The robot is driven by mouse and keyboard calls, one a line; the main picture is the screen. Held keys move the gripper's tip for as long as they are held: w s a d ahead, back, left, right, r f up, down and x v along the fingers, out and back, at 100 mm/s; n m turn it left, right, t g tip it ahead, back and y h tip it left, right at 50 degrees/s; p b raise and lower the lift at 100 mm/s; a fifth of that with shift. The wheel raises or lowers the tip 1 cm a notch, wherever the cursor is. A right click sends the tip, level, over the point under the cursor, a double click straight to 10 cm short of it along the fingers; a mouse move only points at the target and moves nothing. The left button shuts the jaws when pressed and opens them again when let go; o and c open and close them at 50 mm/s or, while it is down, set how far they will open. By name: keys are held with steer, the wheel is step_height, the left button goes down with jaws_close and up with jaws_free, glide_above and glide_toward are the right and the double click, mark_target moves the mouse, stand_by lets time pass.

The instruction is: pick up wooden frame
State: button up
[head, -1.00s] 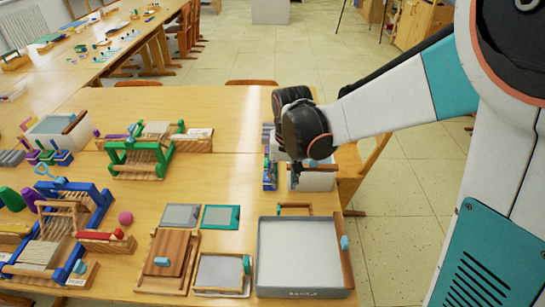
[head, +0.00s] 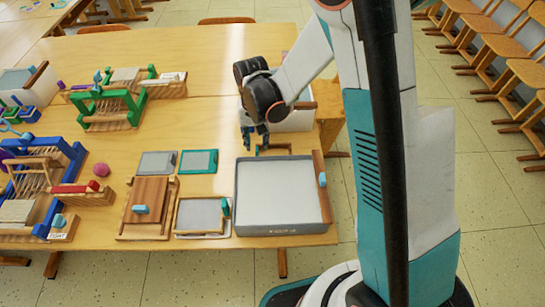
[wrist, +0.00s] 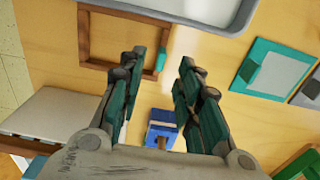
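The wooden frame (head: 275,148) lies on the table just behind a large grey tray, partly hidden by my gripper in the head view. In the wrist view the wooden frame (wrist: 98,64) is a thin brown rectangle around bare tabletop, with a small teal piece on its right bar. My gripper (head: 257,138) points down near the frame's left side. In the wrist view my gripper (wrist: 163,57) is open, with a gap between its fingertips near the frame's right bar. It holds nothing; I cannot tell whether it touches the frame.
The grey tray (head: 240,200) stands close in front of the frame. A white box (head: 292,124) stands behind it. Teal (head: 198,161) and grey (head: 158,162) panels lie to the left. Bare tabletop (head: 200,100) is clear further back left.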

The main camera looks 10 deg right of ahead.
mark_target(257, 148)
steer(key=shift+f+b, duration=1.5)
steer(key=shift+f, duration=1.25)
steer(key=shift+s+r, duration=0.1)
jaws_close()
